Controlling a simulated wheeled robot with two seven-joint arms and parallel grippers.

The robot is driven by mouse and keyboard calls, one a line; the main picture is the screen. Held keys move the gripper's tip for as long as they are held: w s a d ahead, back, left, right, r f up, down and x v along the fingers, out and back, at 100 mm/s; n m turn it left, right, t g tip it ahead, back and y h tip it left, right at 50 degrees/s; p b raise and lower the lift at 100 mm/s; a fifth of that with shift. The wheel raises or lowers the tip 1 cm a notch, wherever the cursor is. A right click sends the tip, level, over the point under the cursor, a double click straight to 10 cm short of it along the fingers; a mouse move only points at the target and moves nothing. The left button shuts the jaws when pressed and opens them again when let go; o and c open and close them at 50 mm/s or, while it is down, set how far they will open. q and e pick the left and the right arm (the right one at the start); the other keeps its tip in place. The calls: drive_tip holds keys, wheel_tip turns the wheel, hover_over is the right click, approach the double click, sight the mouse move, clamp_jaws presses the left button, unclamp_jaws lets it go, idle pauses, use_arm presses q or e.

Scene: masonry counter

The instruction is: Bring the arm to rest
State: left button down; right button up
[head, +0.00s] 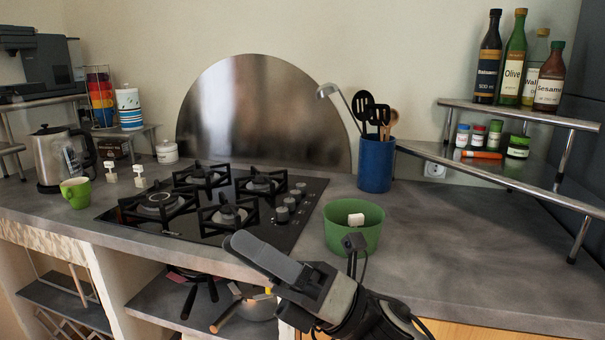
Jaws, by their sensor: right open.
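My right gripper (243,246) reaches in from the lower right, in front of the counter's front edge. It is open, and I see nothing held in it. Its near finger hides most of the far one. A green bowl (340,236) stands on the grey counter (440,250) just beyond my right arm. My left gripper is not in view.
A black gas hob (215,205) lies left of the bowl. A blue utensil pot (375,165) stands behind it. A green mug (76,192) and a kettle (58,160) are at left. Pans (250,304) sit on the shelf below. The counter right of the bowl is clear.

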drive_tip(key=w+d+f+m+t+h, duration=0.1)
drive_tip(key=d+f+m+t+h, duration=0.35)
drive_tip(key=f+m, duration=0.4)
drive_tip(key=w+d+f+m+t+h, duration=0.1)
drive_tip(key=d+f+m+t+h, duration=0.35)
drive_tip(key=m, duration=0.75)
drive_tip(key=w+d+f+m+t+h, duration=0.1)
drive_tip(key=d+f+m+t+h, duration=0.1)
drive_tip(key=f+m+t+h, duration=0.65)
drive_tip(key=s+d+f+m+g+h, duration=0.2)
drive_tip(key=s+d+f+m+g, duration=0.2)
drive_tip(key=s+f+m, duration=0.2)
drive_tip(key=s+d+f+m+g+h, duration=0.2)
drive_tip(key=s+d+f+m+g, duration=0.2)
drive_tip(key=s+f+m, duration=0.3)
wheel_tip(320, 180, down, 4)
drive_tip(key=shift+s+d+r+g, duration=0.15)
drive_tip(key=shift+d+g, duration=0.15)
drive_tip(key=shift+g, duration=0.05)
drive_tip(key=shift+h, duration=0.25)
